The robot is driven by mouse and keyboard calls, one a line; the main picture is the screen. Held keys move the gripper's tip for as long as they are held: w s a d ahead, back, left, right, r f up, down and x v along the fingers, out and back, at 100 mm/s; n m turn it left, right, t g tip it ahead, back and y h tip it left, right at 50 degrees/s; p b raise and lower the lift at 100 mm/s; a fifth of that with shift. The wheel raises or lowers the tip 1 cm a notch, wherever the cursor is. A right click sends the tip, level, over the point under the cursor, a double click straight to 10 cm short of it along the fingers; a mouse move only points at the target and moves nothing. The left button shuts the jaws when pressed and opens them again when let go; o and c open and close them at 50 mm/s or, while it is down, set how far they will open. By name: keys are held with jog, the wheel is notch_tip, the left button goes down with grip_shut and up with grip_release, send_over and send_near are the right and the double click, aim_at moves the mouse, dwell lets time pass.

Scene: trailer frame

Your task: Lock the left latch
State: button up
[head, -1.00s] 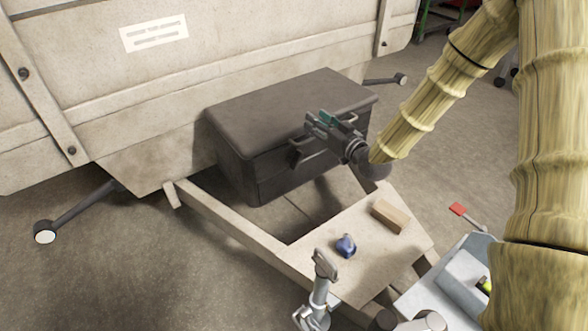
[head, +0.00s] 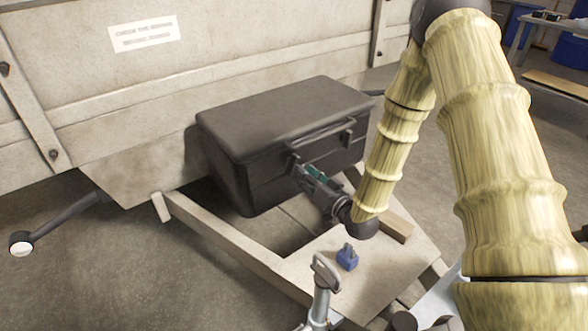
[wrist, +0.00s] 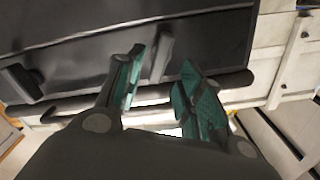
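The dark grey box (head: 270,115) sits on the trailer frame, with a bar handle (head: 318,137) across its front. The left latch (head: 293,163) is a dark tab near the handle's left end. The right latch (head: 348,136) is at the other end. My gripper (head: 303,172) is just below and in front of the left latch, its tips partly merging with it. In the wrist view my gripper (wrist: 162,60) is open with teal pads. A dark latch tab (wrist: 162,45), apparently the left one, shows between the fingertips. Contact and how far the latch is closed cannot be told.
The handle bar (wrist: 65,110) crosses behind the fingers in the wrist view. A blue padlock-like object (head: 347,259) and a wooden block (head: 397,229) lie on the frame plate (head: 375,270). A metal jack (head: 322,285) stands in front. The trailer wall (head: 100,70) is behind the box.

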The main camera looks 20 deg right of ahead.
aim_at(294, 166)
jog(key=shift+b+x, duration=0.65)
jog(key=shift+x, duration=2.35)
jog(key=shift+c, duration=0.3)
jog(key=c, duration=0.7)
